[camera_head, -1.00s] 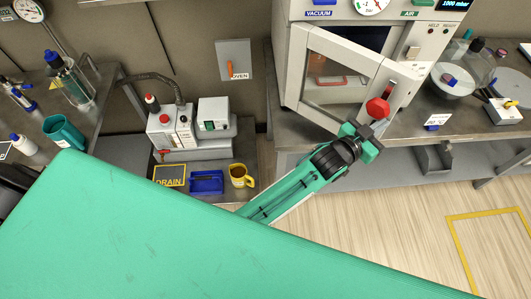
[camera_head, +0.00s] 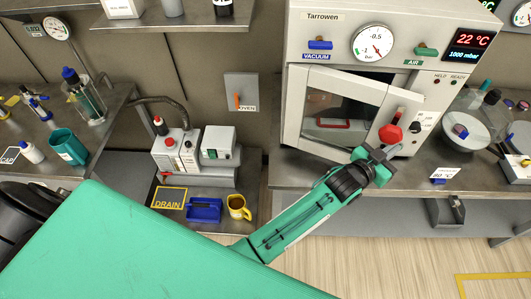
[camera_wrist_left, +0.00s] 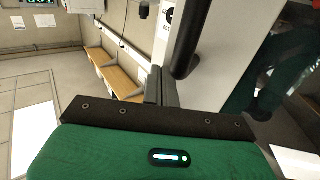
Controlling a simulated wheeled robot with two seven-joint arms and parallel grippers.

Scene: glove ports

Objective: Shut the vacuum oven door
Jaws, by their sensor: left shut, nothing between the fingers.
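The vacuum oven (camera_head: 455,85) stands on the bench at the upper right. Its pale windowed door (camera_head: 360,88) is hinged on the left and looks ajar, its right side standing out from the oven front. A red knob (camera_head: 390,134) sits on the door's right side, with a red-tipped lever above it. My left gripper (camera_head: 385,152) is shut and empty, just below the red knob and close to the door; I cannot tell whether it touches. In the left wrist view a dark handle (camera_wrist_left: 186,45) is beside the gripper fingers (camera_wrist_left: 161,88). My right gripper is not in view.
A white bowl (camera_head: 462,130) and bottles stand right of the oven, with a temperature card (camera_head: 445,173) at the bench edge. A pump (camera_head: 177,150), blue tray (camera_head: 204,210) and yellow mug (camera_head: 238,206) are on the lower bench at left. Floor in front is clear.

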